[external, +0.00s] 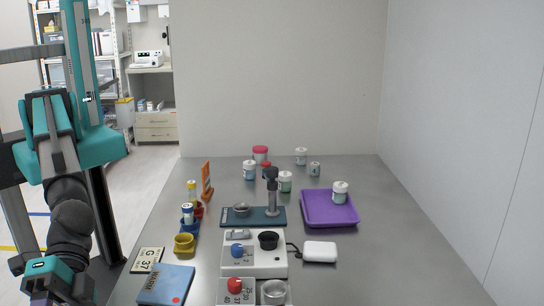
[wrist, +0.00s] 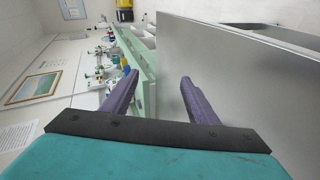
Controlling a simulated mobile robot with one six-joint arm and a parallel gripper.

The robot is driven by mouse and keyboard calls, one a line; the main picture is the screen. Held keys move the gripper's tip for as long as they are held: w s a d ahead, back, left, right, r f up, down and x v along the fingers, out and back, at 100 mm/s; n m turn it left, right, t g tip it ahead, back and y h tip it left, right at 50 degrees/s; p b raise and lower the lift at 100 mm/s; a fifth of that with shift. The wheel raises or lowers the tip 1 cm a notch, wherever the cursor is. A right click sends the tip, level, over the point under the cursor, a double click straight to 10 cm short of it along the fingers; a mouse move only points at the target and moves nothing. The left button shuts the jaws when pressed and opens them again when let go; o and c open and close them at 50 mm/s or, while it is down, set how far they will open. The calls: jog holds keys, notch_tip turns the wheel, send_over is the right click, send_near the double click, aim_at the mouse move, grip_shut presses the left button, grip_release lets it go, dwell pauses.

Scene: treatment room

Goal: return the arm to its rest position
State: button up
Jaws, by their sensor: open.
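My arm stands at the left of the external view, beside the steel table (external: 350,275), with its lower end near the bottom left corner. In the wrist view my gripper (wrist: 153,85) is open, its two purple fingers apart with nothing between them. The wrist camera looks sideways across the room, past a large grey panel on the right. The fingertips do not show clearly in the external view.
On the table are a purple tray (external: 318,222) with a jar, a white device (external: 240,265), a blue notebook (external: 166,284), a card marked G 37 (external: 147,260), a white box (external: 319,251) and several jars. A wall bounds the right side. Shelves stand back left.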

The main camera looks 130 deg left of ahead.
jog(key=s+d+m+h, duration=0.1)
jog(key=s+d+m, duration=0.55)
jog(key=d, duration=0.85)
jog(key=s+d+f+g, duration=0.2)
jog(key=s+d+f, duration=0.1)
jog(key=s+f, duration=0.3)
jog(key=s+a+f+m+g+y+b, duration=0.1)
jog(key=s+a+f+g+y, duration=0.1)
jog(key=s+a+f, duration=0.65)
jog(key=s+a+f+m+g+y, duration=0.1)
jog(key=s+a+f+g+y, duration=0.3)
jog(key=a+f, duration=0.65)
jog(key=s+a+f+m+g+b, duration=0.1)
jog(key=s+a+f, duration=0.6)
jog(key=f, duration=0.5)
jog(key=s+a+f+g, duration=0.2)
jog(key=s+a, duration=0.4)
jog(key=s, duration=0.4)
jog(key=s+a+f+g+y, duration=0.1)
jog(key=s+a+f+g, duration=0.2)
jog(key=s+a, duration=0.4)
jog(key=s+a+f+g+y, duration=0.1)
jog(key=s+a+f+g, duration=0.2)
jog(key=s+a, duration=0.4)
jog(key=s+f, duration=0.1)
jog(key=s, duration=0.6)
jog(key=shift+s+f+b, duration=0.2)
jog(key=shift+b, duration=0.1)
